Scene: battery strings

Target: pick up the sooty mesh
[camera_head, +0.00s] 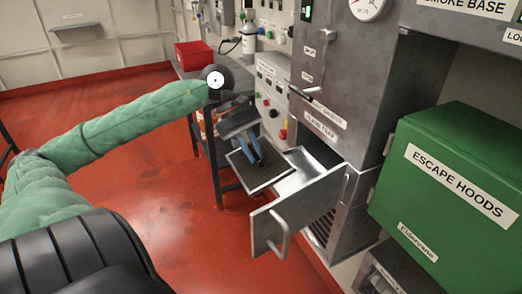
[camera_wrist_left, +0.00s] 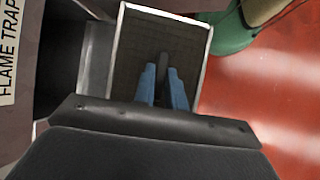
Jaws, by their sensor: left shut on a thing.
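The sooty mesh (camera_head: 270,176) is a dark square panel with a pale metal frame. In the head view it is tilted above the open flame trap drawer (camera_head: 299,180), overlapping the drawer's left side. My left gripper (camera_head: 257,160), with blue fingers, is shut on a dark upright grip at the mesh's middle. In the left wrist view the mesh (camera_wrist_left: 140,70) fills the upper centre, with the blue fingers (camera_wrist_left: 165,88) closed around that grip. Whether the mesh still touches the drawer, I cannot tell. My right gripper is not in view.
The drawer front with its handle (camera_head: 280,235) sticks out from the grey cabinet (camera_head: 345,80). A green escape hoods box (camera_head: 450,185) hangs at the right. A dark bench with a red bin (camera_head: 193,55) stands behind. The red floor at left is open.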

